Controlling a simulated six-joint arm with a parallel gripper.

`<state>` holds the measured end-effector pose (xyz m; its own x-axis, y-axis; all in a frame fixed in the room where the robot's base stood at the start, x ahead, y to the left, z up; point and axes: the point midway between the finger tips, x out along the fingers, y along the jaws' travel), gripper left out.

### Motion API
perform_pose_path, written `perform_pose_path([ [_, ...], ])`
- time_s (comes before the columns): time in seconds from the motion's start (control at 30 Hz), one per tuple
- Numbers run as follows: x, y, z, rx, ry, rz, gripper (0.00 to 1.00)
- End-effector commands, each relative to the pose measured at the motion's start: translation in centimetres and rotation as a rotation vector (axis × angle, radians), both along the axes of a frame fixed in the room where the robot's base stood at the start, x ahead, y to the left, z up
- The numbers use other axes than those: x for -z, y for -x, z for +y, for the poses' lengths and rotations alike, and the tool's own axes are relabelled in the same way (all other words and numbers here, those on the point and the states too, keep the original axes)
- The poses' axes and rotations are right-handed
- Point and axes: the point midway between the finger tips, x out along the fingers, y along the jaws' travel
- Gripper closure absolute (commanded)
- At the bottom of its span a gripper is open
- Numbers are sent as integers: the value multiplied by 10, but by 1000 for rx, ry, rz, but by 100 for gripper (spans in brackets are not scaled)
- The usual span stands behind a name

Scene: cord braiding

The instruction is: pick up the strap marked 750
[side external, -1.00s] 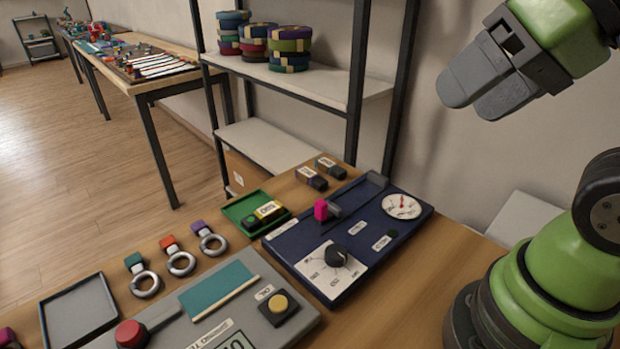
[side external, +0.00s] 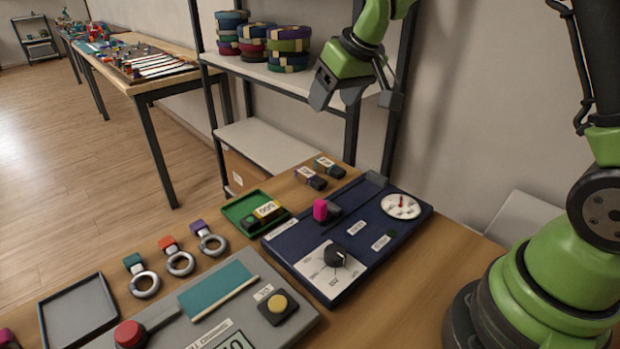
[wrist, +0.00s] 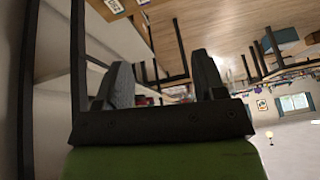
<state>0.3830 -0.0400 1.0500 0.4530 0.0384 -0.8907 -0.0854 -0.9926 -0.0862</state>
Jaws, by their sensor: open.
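Two small dark straps with pale labels lie at the back of the bench in the side view, a nearer one (side external: 311,177) and a farther one (side external: 329,166). Their labels are too small to read surely, so I cannot tell which is marked 750. A third strap (side external: 263,214), its label looking like 500, lies in the green tray (side external: 230,212). My gripper (side external: 356,95) is open and empty, high above the back of the bench in front of the shelf. In the wrist view its two fingers stand apart (wrist: 161,62) with nothing between them.
A blue panel (side external: 290,250) with a pink lever, black knob and dial lies right of the green tray. A grey panel (side external: 170,335), an empty grey tray (side external: 80,310) and several ringed tags are at the left. The shelf (side external: 285,75) holds colored rolls close to my gripper.

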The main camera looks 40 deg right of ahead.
Motion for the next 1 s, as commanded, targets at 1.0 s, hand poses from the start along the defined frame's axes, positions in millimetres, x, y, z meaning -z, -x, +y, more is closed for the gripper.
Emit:
perform_pose_path([
  [1.0, 187, -77, -35, -91, 83, 77, 36],
])
